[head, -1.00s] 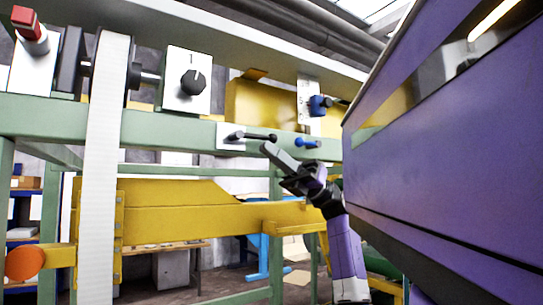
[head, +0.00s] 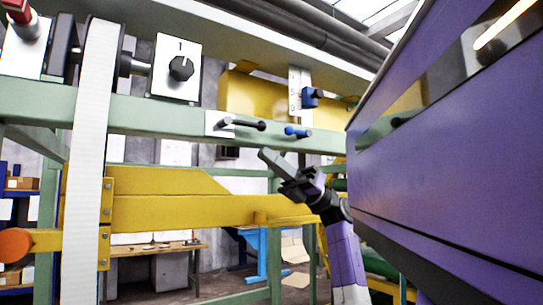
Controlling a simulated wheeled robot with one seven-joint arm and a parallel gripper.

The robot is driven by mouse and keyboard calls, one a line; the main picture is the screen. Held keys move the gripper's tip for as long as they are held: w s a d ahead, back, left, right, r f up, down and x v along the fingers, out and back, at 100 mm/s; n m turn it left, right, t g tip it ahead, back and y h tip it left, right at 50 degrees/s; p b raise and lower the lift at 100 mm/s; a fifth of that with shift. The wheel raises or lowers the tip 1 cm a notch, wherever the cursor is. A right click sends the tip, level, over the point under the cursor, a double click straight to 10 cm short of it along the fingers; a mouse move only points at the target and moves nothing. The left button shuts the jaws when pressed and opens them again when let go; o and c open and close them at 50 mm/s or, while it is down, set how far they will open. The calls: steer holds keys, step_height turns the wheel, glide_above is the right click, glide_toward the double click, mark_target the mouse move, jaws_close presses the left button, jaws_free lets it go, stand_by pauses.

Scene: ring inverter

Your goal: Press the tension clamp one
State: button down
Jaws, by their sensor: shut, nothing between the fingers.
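A black lever handle (head: 248,125) sticks out from a small white plate (head: 219,123) on the green beam. A small blue handle (head: 297,132) sits to its right on the same beam. A blue clamp block (head: 311,97) sits on a white vertical scale above it. I cannot tell which of these is tension clamp one. My gripper (head: 266,154) is shut and empty, pointing up and left. In the picture it lies just below the black lever and the blue handle, with a visible gap to both.
A white plate with a black knob (head: 181,68) and a red button (head: 17,11) are at upper left. A white belt (head: 91,170) runs down the left. A yellow beam (head: 170,212) crosses below. A large purple panel (head: 450,170) fills the right side.

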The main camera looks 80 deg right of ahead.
steer(key=s+d+f+b, duration=0.1)
steer(key=s+d+f, duration=0.1)
steer(key=s+d, duration=0.3)
steer(key=shift+s, duration=0.6)
steer(key=shift+r, duration=0.1)
